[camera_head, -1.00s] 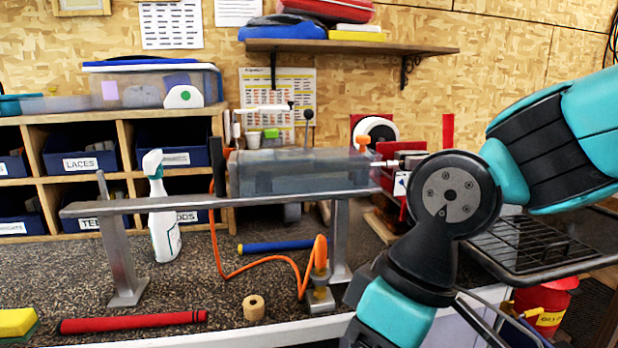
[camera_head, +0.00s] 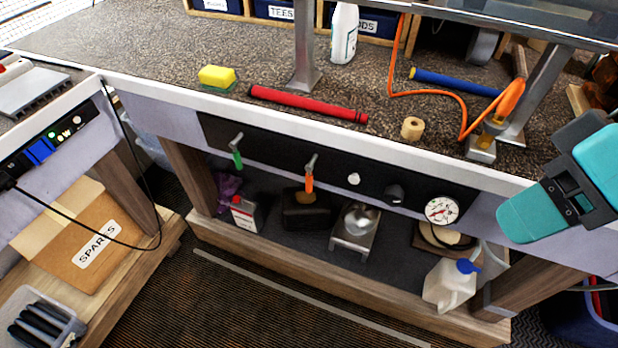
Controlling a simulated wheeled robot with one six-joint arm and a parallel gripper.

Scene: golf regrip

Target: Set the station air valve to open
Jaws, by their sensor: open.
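A black control panel (camera_head: 275,153) runs along the front of the bench below the worktop. It carries a green-handled lever (camera_head: 236,156) on the left and an orange-handled lever (camera_head: 309,182) to its right. Both handles hang down from metal pivots. No readable label shows which one is the air valve. Further right are a white knob (camera_head: 354,179), a dark knob (camera_head: 394,194) and a round pressure gauge (camera_head: 441,210) with a red needle.
A red grip (camera_head: 308,104), sponge (camera_head: 217,77), tape roll (camera_head: 412,128) and orange hose (camera_head: 440,96) lie on the worktop. The floor in front is clear.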

